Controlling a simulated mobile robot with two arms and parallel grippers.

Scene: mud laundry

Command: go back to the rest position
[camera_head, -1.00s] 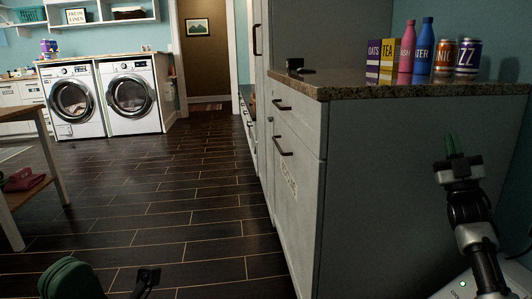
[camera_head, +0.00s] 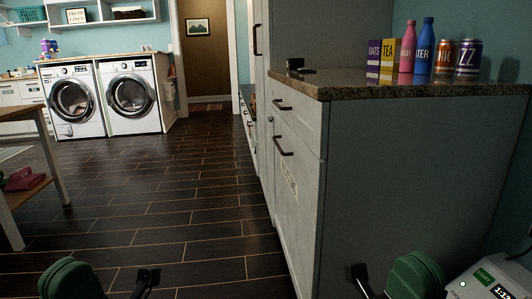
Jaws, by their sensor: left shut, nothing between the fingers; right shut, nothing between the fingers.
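My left gripper (camera_head: 147,276) is low at the bottom left of the head view, over the dark floor. It is shut and empty. My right gripper (camera_head: 360,273) is low at the bottom right, in front of the side panel of the grey cabinet (camera_head: 410,170). It is shut and empty. Both grippers sit at about the same height, and neither appears to hold or touch anything. Their lower parts run out of the frame.
The cabinet's granite counter (camera_head: 440,88) carries boxes, bottles and cans (camera_head: 468,57) at its back. A device with a green start button (camera_head: 484,276) is at the bottom right corner. Two washers (camera_head: 130,95) stand far left. A wooden table (camera_head: 50,150) is at left. The middle floor is clear.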

